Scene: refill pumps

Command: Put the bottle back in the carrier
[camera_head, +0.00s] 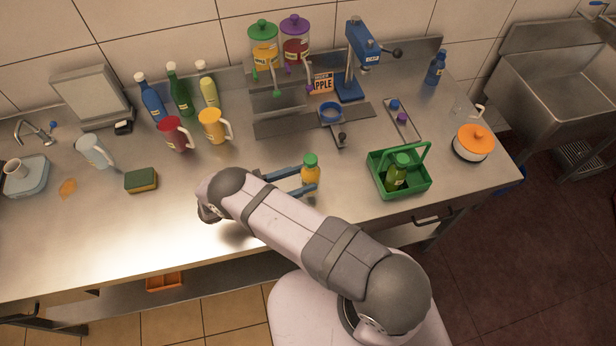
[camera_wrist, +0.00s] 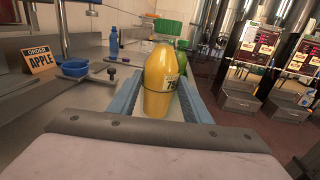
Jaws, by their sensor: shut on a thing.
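A yellow bottle with a green cap (camera_head: 310,172) is between the blue fingers of my gripper (camera_head: 303,182), over the front middle of the steel counter. In the wrist view the yellow bottle (camera_wrist: 158,80) fills the gap between the fingers, with a partly visible label on its side. My gripper is shut on it. I cannot tell whether its base touches the counter. The green carrier (camera_head: 412,187) with a raised handle stands to the right of my gripper. A green bottle (camera_head: 396,175) sits in the carrier. In the wrist view the carrier (camera_wrist: 168,26) is partly hidden behind the yellow bottle.
A press with a blue head (camera_head: 362,48) and a blue cup (camera_head: 331,112) stand behind. An orange-lidded pot (camera_head: 474,142) is right of the carrier. A red jug (camera_head: 175,135), a yellow jug (camera_head: 213,126) and a sponge (camera_head: 141,180) are left. The counter between gripper and carrier looks clear.

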